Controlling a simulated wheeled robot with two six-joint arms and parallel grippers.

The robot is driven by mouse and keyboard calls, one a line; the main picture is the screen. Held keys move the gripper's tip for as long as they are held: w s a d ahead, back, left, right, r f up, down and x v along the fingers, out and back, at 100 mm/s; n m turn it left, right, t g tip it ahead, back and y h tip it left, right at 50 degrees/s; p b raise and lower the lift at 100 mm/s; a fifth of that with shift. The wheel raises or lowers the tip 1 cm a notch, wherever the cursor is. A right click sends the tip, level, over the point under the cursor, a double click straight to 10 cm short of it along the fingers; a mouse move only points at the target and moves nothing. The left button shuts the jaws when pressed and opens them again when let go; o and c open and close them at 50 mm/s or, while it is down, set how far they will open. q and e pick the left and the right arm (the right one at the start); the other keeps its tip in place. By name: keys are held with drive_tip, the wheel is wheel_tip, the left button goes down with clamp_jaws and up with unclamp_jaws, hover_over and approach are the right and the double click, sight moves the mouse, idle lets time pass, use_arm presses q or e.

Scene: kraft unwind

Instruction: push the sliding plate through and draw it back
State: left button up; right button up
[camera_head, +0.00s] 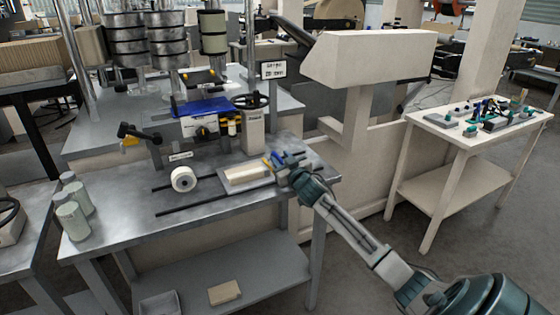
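What looks like the sliding plate is a flat grey plate (258,188) with a pale block (245,174) on it, at the right part of the metal bench. Two dark rails (200,204) run along the bench beside it. My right gripper (279,161) is at the right end of the pale block, close to a small blue and yellow part (273,159). Its fingers are small and overlap this part, so I cannot tell whether they are open or touching. My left gripper is not in view.
A white roll (184,179) stands left of the pale block. A handwheel (251,101) on a grey post and a blue-topped unit (202,108) stand behind. Green-grey canisters (72,219) are at the left bench end.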

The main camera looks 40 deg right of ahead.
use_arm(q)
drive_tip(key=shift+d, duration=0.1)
use_arm(e)
drive_tip(key=shift+d, duration=0.1)
drive_tip(key=shift+s, duration=0.1)
drive_tip(key=shift+s+a+f, duration=0.1)
drive_tip(key=shift+s+a, duration=0.15)
drive_tip(key=shift+s, duration=0.05)
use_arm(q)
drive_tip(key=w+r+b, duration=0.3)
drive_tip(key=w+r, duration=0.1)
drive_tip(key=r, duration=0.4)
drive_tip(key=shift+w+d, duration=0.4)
use_arm(e)
drive_tip(key=v, duration=1)
drive_tip(key=shift+d, duration=0.2)
